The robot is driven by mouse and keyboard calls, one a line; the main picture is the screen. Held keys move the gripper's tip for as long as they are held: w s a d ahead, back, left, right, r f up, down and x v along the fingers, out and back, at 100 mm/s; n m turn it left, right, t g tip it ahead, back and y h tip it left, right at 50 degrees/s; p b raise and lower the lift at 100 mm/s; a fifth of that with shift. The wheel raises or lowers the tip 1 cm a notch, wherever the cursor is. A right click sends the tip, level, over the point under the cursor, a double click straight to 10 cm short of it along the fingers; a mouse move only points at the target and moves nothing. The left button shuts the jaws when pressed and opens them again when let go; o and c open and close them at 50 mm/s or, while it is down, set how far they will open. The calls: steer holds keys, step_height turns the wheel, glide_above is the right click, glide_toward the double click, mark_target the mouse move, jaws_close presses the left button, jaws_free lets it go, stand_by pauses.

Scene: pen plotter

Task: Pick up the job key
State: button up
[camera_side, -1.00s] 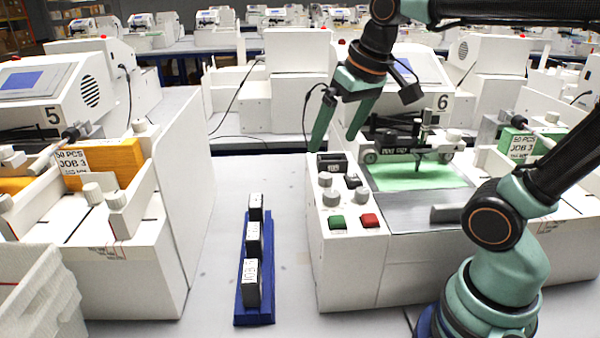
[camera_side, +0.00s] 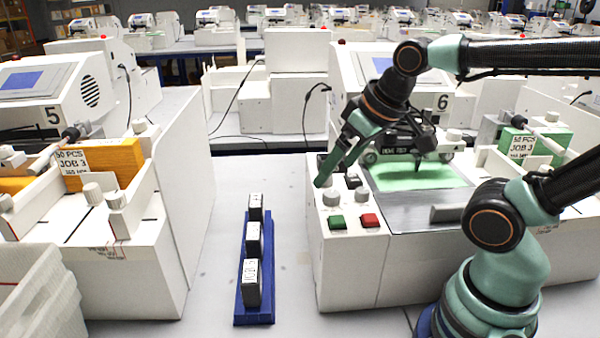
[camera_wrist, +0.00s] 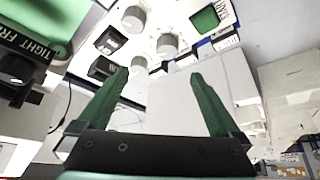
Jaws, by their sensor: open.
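Several dark blocks with white labels stand in a row on a blue rack (camera_side: 240,308) between the two machines in the side view. They look like the job keys: a front one (camera_side: 251,284), a middle one (camera_side: 253,239) and a rear one (camera_side: 256,207). The lettering is too small to read surely. Part of the blue rack (camera_wrist: 205,50) seems to show beyond my fingers in the wrist view. My gripper (camera_side: 333,172) is open and empty, above the left part of machine 6's panel, up and right of the rack. Both fingers show in the wrist view (camera_wrist: 160,74).
Machine 6's panel carries knobs, a green button (camera_side: 336,222) and a red button (camera_side: 370,220). Machine 5 (camera_side: 100,255) stands left of the rack, its tall side panel (camera_side: 190,190) facing it. A white crate (camera_side: 40,300) is at front left. Bare table surrounds the rack.

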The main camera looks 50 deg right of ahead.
stand_by(0.5)
steer(key=w+r+n+g, duration=0.2)
steer(key=w, duration=0.4)
steer(key=n+g, duration=0.3)
steer(key=n, duration=0.4)
glide_toward(256, 199)
steer(key=shift+f, duration=0.2)
steer(key=shift+w+f+g, duration=0.25)
steer(key=shift+f+g, duration=0.05)
steer(key=shift+f, duration=0.3)
step_height(256, 199, down, 6)
steer(key=shift+f, duration=0.25)
steer(key=shift+a+f, duration=0.15)
steer(key=shift+f, duration=1.2)
steer(key=shift+a+f, duration=0.15)
steer(key=shift+f, duration=1.2)
